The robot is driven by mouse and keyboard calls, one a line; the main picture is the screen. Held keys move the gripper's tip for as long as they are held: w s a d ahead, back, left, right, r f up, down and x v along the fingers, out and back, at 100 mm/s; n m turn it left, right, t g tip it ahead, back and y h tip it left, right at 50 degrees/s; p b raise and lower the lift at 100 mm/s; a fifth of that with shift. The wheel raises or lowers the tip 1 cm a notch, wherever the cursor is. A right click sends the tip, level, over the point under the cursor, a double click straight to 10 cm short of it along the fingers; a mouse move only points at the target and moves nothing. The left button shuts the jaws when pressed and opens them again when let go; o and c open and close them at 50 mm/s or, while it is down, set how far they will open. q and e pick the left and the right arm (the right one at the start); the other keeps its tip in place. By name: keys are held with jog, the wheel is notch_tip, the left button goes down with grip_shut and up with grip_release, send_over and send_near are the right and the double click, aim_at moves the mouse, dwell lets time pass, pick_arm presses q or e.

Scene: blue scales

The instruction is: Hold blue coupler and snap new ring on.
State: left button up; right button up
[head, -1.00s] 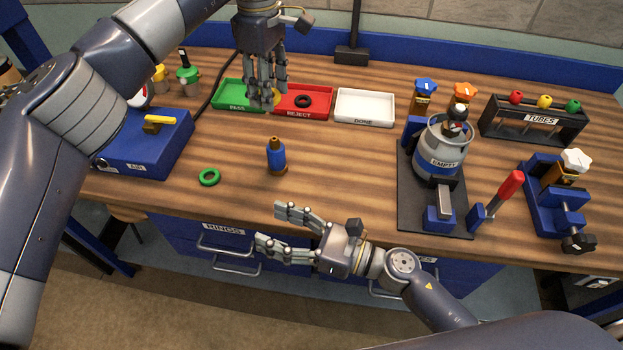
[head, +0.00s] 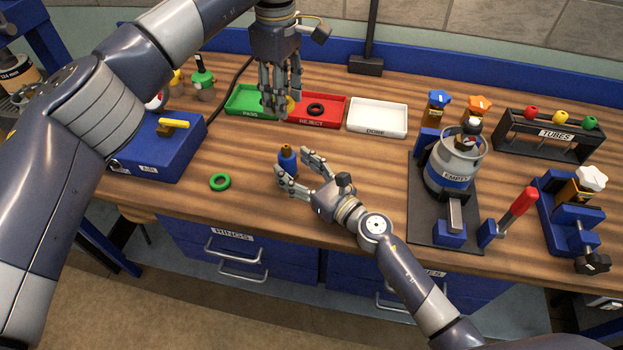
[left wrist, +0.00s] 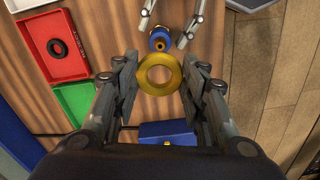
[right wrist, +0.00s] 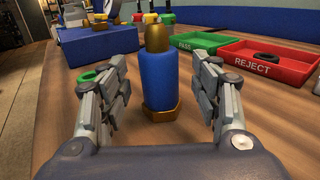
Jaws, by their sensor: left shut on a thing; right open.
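The blue coupler (head: 287,164) with brass ends stands upright on the bench. It fills the middle of the right wrist view (right wrist: 159,84) and shows at the top of the left wrist view (left wrist: 159,40). My right gripper (head: 290,171) is open, its fingers on either side of the coupler, with gaps visible. In the head view the ring (head: 291,104) is mostly hidden by the fingers. A green ring (head: 220,182) lies flat on the bench, left of the coupler.
A green PASS tray (head: 243,108), a red REJECT tray (head: 333,120) with a black ring (head: 315,109), and a white DONE tray (head: 377,127) stand behind. A blue box (head: 155,152) is at left. A canister stand (head: 430,215) is at right. The bench's front left is mostly clear.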

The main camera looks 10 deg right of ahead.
jog(key=shift+x, duration=1.8)
jog(key=c, duration=1.3)
pick_arm(q)
send_over(287, 146)
notch_tip(287, 146, down, 8)
jog(key=shift+f, duration=0.1)
jog(key=shift+f, duration=0.15)
jog(key=shift+f, duration=2.05)
jog(key=shift+f, duration=0.3)
jog(key=o, duration=0.8)
